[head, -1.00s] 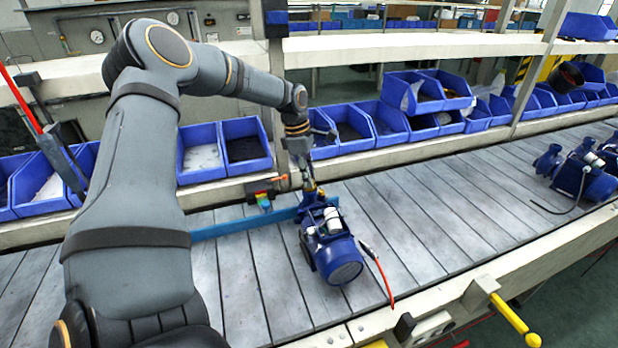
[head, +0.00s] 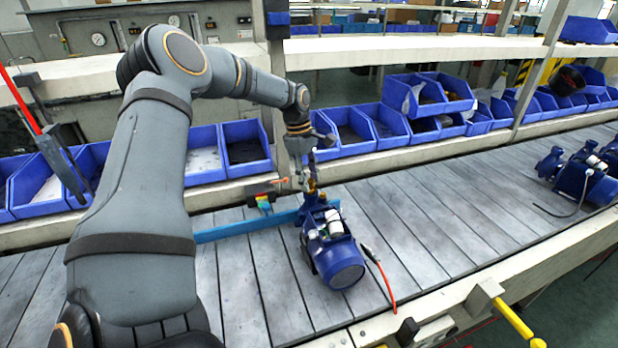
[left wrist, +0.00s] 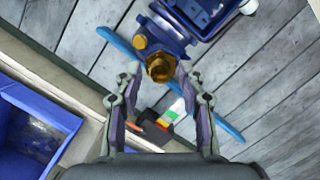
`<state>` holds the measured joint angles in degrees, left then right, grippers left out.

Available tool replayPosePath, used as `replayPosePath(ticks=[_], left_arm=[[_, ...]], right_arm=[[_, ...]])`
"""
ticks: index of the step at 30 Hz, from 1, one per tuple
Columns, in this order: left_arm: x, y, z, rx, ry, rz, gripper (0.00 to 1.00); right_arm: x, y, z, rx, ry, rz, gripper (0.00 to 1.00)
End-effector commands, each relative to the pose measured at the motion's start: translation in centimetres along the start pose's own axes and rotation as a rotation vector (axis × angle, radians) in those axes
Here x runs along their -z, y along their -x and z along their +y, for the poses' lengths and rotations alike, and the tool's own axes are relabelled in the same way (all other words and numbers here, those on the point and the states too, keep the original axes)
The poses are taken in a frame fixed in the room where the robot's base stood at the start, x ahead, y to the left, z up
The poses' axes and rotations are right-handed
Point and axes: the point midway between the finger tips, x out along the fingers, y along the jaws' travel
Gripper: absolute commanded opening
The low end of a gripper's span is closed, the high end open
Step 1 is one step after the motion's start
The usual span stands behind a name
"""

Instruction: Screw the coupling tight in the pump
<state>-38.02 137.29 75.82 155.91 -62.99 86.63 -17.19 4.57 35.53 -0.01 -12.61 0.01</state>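The blue pump (head: 330,250) lies on the slatted conveyor, and its upper body also shows in the left wrist view (left wrist: 200,18). A brass coupling (left wrist: 160,68) sits at the pump's port, its open hexagonal end facing the wrist camera. My left gripper (left wrist: 162,72) is open, with one fingertip on each side of the coupling and visible gaps to it. In the head view my left gripper (head: 309,180) is just above the pump's far end. How deep the coupling is seated cannot be told. My right gripper is not in view.
A blue bar (head: 245,226) lies across the conveyor beside the pump. A small multicoloured block (left wrist: 165,112) lies under the left gripper. Blue bins (head: 246,148) line the back. Another pump (head: 583,180) stands far right.

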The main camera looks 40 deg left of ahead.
Motion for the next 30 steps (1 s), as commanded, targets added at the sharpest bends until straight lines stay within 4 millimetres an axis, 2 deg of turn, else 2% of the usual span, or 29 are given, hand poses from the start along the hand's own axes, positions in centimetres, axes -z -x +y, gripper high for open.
replayPosePath(ticks=[4,9,12,20,25,30], left_arm=[[-0.1,0.1,0.0,-0.003,0.016,-0.001,0.4],[-0.2,0.4,-0.2,-0.044,0.219,-0.003,0.4],[-0.1,0.2,-0.2,-0.059,0.289,-0.002,0.4],[-0.1,0.1,-0.2,-0.061,0.303,-0.001,0.4],[-0.2,0.4,-0.3,-0.098,0.483,-0.002,0.4],[-0.1,0.1,-0.4,-0.119,0.591,-0.002,0.4]], right_arm=[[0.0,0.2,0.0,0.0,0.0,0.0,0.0],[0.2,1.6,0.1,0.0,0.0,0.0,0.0],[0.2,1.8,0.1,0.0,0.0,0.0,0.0],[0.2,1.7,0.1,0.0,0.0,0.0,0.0],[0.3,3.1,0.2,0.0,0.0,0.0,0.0],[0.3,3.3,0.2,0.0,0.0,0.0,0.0]])
